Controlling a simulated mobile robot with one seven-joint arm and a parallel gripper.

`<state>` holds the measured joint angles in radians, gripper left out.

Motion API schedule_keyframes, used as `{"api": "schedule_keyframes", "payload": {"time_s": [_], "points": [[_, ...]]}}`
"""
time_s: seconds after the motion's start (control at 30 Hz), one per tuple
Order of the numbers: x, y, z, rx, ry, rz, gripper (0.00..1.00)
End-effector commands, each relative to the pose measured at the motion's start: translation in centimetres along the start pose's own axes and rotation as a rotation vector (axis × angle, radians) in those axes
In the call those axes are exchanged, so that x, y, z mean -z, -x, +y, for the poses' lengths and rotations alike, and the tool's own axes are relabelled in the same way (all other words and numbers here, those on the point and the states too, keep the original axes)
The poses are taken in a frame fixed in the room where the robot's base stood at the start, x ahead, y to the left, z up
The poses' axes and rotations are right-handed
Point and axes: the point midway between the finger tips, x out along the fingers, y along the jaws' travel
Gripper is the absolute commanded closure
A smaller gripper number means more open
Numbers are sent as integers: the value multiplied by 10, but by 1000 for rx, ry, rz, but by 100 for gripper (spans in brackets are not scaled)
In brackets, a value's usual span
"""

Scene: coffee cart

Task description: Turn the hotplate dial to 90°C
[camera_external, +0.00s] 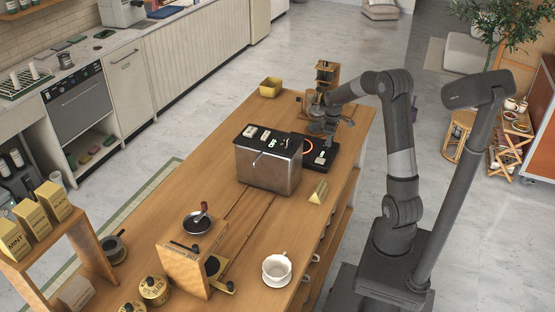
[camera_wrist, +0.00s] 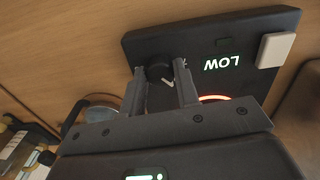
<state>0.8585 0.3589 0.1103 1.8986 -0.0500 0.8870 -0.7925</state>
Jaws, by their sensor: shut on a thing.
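The hotplate (camera_external: 331,158) is a black slab on the wooden counter, with a glowing orange-red ring (camera_external: 308,146). It also shows in the wrist view (camera_wrist: 203,30), with a lit display reading "LOW" (camera_wrist: 222,62), upside down there. The dial (camera_wrist: 160,77) is a dark round knob with a pale pointer mark. My gripper (camera_wrist: 166,75) is shut on the dial, one finger on each side of it. In the external view my gripper (camera_external: 325,133) is over the back of the hotplate, and the dial is hidden there.
A pale square piece (camera_wrist: 275,50) sits on the hotplate beside the display. A metal box (camera_external: 268,165) stands left of the hotplate, close to it. A gold wedge (camera_external: 318,192) lies in front. A white cup (camera_external: 277,270) stands near the counter's front edge.

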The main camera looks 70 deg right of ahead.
Motion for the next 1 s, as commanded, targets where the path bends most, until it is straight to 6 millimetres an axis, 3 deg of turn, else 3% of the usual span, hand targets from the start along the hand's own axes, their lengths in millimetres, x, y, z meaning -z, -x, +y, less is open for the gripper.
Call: {"api": "schedule_keyframes", "payload": {"time_s": [1.0], "points": [[1,1,-1,-1,-936,2,94]]}}
